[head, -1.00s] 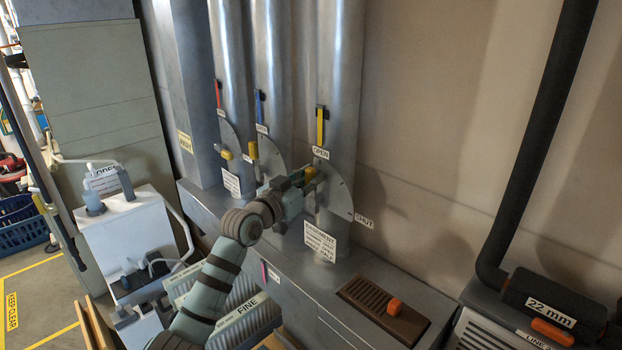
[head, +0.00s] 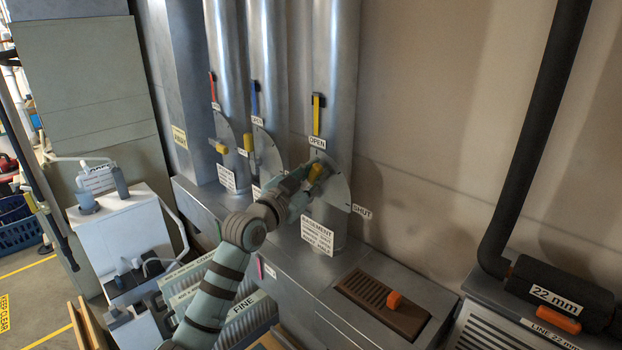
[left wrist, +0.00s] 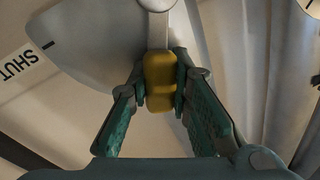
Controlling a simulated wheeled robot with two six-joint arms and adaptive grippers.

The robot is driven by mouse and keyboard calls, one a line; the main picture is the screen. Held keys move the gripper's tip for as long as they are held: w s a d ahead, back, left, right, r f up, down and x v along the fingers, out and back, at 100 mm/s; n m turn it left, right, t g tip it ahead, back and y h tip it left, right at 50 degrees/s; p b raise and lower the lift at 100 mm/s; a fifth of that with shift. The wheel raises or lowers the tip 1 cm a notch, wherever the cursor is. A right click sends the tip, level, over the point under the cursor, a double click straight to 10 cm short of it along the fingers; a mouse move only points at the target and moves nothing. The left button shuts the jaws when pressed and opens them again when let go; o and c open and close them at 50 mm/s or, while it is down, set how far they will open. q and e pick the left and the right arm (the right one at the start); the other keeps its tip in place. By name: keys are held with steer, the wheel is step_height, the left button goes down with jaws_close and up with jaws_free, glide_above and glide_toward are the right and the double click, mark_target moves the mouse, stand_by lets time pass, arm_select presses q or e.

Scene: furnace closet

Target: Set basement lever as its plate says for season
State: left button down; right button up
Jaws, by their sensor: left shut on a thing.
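The basement lever's yellow handle (head: 317,172) stands in front of the quarter-round dial plate (head: 338,187) on the rightmost duct. The plate is marked OPEN (head: 317,142) at its top and SHUT (head: 361,211) at its right. My left gripper (head: 311,179) is shut on the handle. In the left wrist view the yellow handle (left wrist: 160,82) sits between both fingers, with the grey lever arm beyond it. The white BASEMENT plate (head: 318,236) hangs below; its smaller lines are hard to read, the last seems to end in HALF. My right gripper is out of view.
Two similar ducts with yellow-handled levers (head: 220,146) (head: 248,142) stand to the left. A brown floor grille (head: 365,300) with an orange knob lies on the ledge at front right. A thick black pipe (head: 535,130) runs down at the right.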

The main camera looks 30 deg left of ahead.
arm_select(q)
steer(key=shift+s+d+f+m+t+h+b, duration=0.15)
steer(key=shift+d+f+m+b, duration=0.2)
steer(key=shift+m+b, duration=0.45)
steer(key=shift+s+d+f+m+t+h+b, duration=0.1)
steer(key=shift+d+f+m+b, duration=0.2)
steer(key=shift+m+b, duration=0.4)
steer(key=shift+s+d+f+m+t+h+b, duration=0.15)
steer(key=shift+d+m+b, duration=0.35)
steer(key=shift+m, duration=0.5)
steer(key=shift+a, duration=0.1)
steer(key=c, duration=1.4)
jaws_free()
steer(key=shift+c, duration=0.2)
steer(key=shift+s, duration=0.1)
steer(key=v, duration=1.2)
steer(key=shift+r, duration=0.15)
